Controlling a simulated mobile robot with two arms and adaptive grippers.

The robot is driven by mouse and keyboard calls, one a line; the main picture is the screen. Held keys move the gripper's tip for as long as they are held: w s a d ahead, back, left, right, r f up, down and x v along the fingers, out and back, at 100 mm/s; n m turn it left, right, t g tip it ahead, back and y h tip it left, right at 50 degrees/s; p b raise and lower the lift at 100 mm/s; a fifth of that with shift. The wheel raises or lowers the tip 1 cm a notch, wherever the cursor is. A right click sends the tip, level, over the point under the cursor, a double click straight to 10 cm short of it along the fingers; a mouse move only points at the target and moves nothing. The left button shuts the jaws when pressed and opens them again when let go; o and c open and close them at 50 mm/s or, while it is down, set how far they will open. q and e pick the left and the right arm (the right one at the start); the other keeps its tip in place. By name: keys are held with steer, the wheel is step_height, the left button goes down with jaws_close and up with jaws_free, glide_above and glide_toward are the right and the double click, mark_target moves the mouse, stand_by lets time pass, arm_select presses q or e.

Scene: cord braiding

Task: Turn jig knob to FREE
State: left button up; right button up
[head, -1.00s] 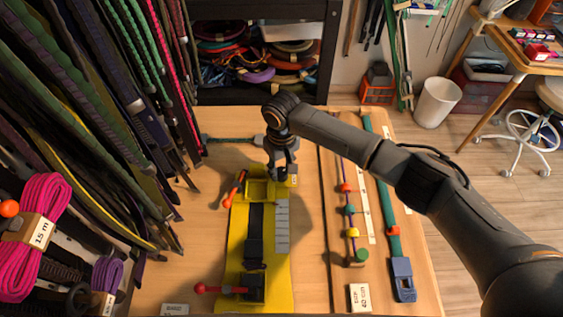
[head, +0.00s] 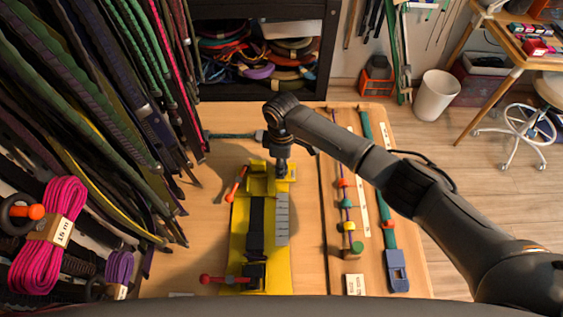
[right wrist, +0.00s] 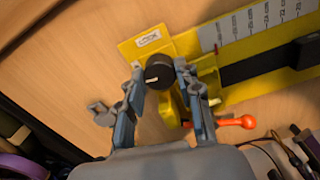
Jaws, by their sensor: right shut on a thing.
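The yellow jig (head: 238,243) lies lengthwise on the wooden table. Its dark round knob (right wrist: 158,71) has a pale pointer mark and sits at the jig's far end. My right gripper (head: 282,172) comes down over that far right corner in the head view. In the right wrist view my right gripper (right wrist: 161,73) has its two fingers on either side of the knob, shut on it. A small white label (right wrist: 148,38) lies beside the knob; its print is too small to read surely. My left gripper is not in view.
Two red-handled levers, one far (head: 236,184) and one near (head: 211,279), stick out from the jig's left side. A board with colored beads (head: 346,226) and a green strap (head: 389,225) lies to the right. Hanging cords crowd the left.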

steer(key=shift+n, duration=0.7)
steer(key=o, duration=0.9)
steer(key=shift+r, duration=0.15)
step_height(320, 180, up, 12)
steer(key=shift+f, duration=0.1)
